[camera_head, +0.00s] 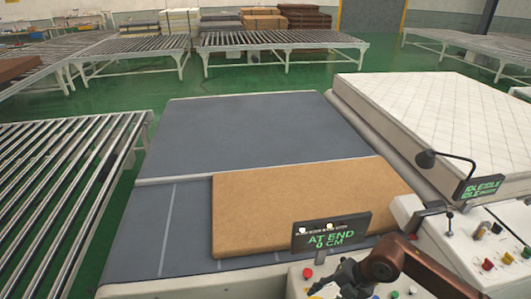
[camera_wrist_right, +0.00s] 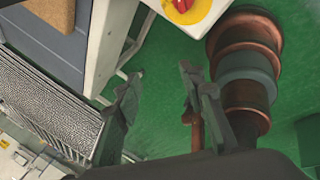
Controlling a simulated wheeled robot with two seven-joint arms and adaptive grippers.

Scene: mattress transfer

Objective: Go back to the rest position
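My right arm comes in from the lower right of the head view, and its dark gripper (camera_head: 338,280) is low over the near control panel. In the right wrist view the two fingers of my right gripper (camera_wrist_right: 161,74) stand apart with only green floor between them. My left gripper is not in view. A tan mattress slab (camera_head: 290,195) lies flat on the grey conveyor bed (camera_head: 250,125), towards its near right part. Its corner also shows in the right wrist view (camera_wrist_right: 52,12).
A sign (camera_head: 331,233) reading "AT END 0 CM" stands on the near panel. A white quilted mattress (camera_head: 435,110) lies at the right, by a panel (camera_head: 470,245) with buttons and an "IDLE" display (camera_head: 480,188). A roller conveyor (camera_head: 60,180) is at the left. A red-yellow knob (camera_wrist_right: 185,6) is near my right gripper.

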